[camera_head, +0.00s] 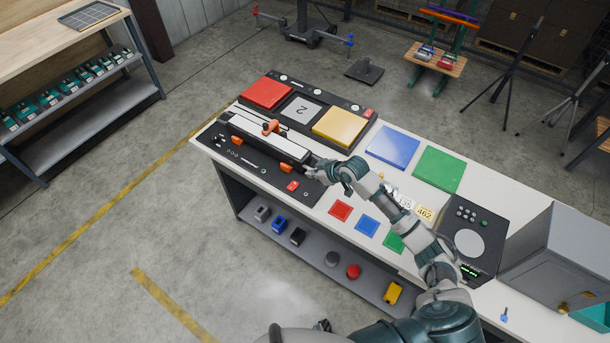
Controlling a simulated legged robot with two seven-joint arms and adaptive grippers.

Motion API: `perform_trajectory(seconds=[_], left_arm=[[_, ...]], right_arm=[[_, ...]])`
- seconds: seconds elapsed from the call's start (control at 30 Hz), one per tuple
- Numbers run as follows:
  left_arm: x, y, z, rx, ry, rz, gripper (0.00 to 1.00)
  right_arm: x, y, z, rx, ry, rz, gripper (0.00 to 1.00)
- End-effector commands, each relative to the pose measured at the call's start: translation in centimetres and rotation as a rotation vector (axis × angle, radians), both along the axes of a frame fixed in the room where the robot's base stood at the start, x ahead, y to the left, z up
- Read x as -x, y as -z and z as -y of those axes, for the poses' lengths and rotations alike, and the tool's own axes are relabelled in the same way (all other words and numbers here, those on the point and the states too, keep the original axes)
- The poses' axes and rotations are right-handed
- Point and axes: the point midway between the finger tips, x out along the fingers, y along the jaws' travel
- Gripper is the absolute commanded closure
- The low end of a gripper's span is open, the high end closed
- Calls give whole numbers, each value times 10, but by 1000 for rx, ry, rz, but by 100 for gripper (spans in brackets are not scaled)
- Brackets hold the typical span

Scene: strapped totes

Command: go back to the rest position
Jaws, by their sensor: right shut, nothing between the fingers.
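My right arm comes in from the bottom right and reaches over the white workbench (522,318). My right gripper (313,172) is shut and empty. It is at the right end of the long device with the white bar (265,136) and orange clamp parts, close to the black panel's edge. I cannot tell whether it touches the device. Part of the bench top is hidden behind my arm. My left gripper does not show clearly; only a pale rounded part of my own body shows at the bottom edge.
Coloured plates, including a blue one (392,147) and a green one (438,168), lie on the bench. A dark keypad unit (472,238) and a grey box (555,255) stand at the right. The bench's lower shelf (318,262) holds small items. Floor at left is clear.

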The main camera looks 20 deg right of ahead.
Motion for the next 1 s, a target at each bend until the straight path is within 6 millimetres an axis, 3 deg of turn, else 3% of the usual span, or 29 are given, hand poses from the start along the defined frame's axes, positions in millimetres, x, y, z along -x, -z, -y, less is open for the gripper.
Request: perform_trajectory(seconds=[0.2,0.77,0.87,0.97,1.0], left_arm=[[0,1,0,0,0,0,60],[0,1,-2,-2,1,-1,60],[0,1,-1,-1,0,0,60],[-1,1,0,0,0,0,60],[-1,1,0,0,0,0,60]], right_arm=[[7,-10,7,-1,0,1,100],[9,-8,8,-3,-1,-3,100],[25,8,-5,1,-10,-28,100],[66,40,-31,5,-12,-82,100],[89,56,-42,7,-6,-110,100]])
